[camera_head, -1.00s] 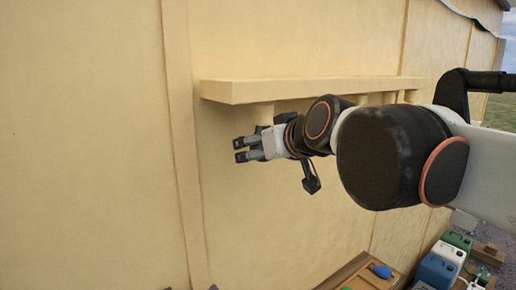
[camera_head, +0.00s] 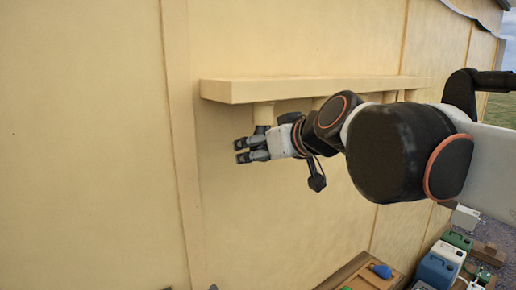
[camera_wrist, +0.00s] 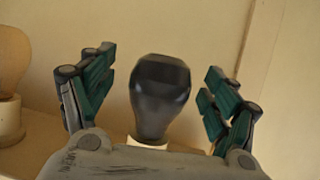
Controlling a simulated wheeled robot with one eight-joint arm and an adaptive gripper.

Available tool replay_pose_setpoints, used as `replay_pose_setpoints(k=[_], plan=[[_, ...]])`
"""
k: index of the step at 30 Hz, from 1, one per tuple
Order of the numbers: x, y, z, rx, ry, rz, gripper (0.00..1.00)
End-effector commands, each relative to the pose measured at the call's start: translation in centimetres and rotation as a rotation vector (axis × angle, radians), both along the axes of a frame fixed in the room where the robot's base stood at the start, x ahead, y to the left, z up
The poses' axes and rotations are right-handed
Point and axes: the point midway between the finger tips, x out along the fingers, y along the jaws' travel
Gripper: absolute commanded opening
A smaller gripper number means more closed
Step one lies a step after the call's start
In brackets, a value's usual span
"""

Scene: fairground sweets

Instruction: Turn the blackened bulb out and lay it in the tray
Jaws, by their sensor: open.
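The blackened bulb (camera_wrist: 160,96) is a dark, glossy bulb seated in a pale socket (camera_wrist: 148,143) in the wrist view. It stands between my two spread fingers, with a visible gap on each side. My gripper (camera_head: 241,151) is open just below the left end of the cream shelf in the head view; it also shows in the wrist view (camera_wrist: 158,78). In the head view a socket (camera_head: 264,113) hangs under the shelf right above my gripper, and the bulb is mostly hidden. I cannot tell for sure which object is the tray.
A pale bulb (camera_wrist: 12,62) sits in a neighbouring socket at the wrist view's left. The cream shelf (camera_head: 300,88) juts from the wall above my gripper. A wooden box (camera_head: 350,272) with a blue item (camera_head: 381,271) and several canisters (camera_head: 437,270) lie low at right. The left wall is clear.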

Motion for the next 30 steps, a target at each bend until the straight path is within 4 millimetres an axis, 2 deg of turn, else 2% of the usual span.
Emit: replay_pose_setpoints(k=[8,21,30], plan=[[0.18,-0.18,0.1,0.006,-0.005,0.153,0.8],[0.16,-0.04,0.11,0.005,-0.006,0.534,0.8],[-0.01,0.04,0.16,0.004,-0.006,0.575,0.8]])
